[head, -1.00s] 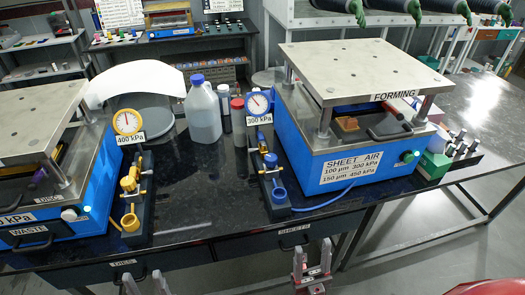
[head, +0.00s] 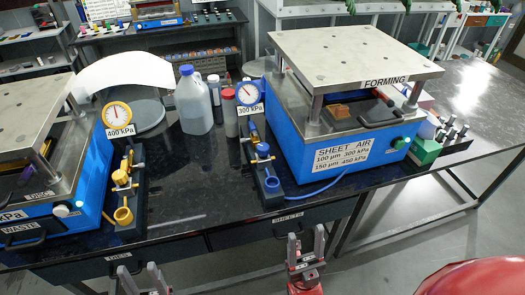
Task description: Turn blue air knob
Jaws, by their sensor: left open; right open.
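The blue air knob (head: 263,149) is on the blue regulator stand on the table, below a blue-rimmed gauge (head: 248,94) labelled 300 kPa. A blue cup-shaped part (head: 273,188) sits at the stand's front end. I cannot tell for certain which blue part is the knob. My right gripper (head: 306,246) is open and empty, in front of the table edge and below the blue stand. My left gripper (head: 142,279) is open and empty at the bottom edge, in front of the drawers. Both are apart from the regulators.
A yellow regulator stand (head: 124,190) with a 400 kPa gauge (head: 118,116) stands to the left. The blue forming press (head: 345,150) is close on the right, with a blue hose beside it. A white jug (head: 192,105) stands behind. Dark tabletop between the stands is clear.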

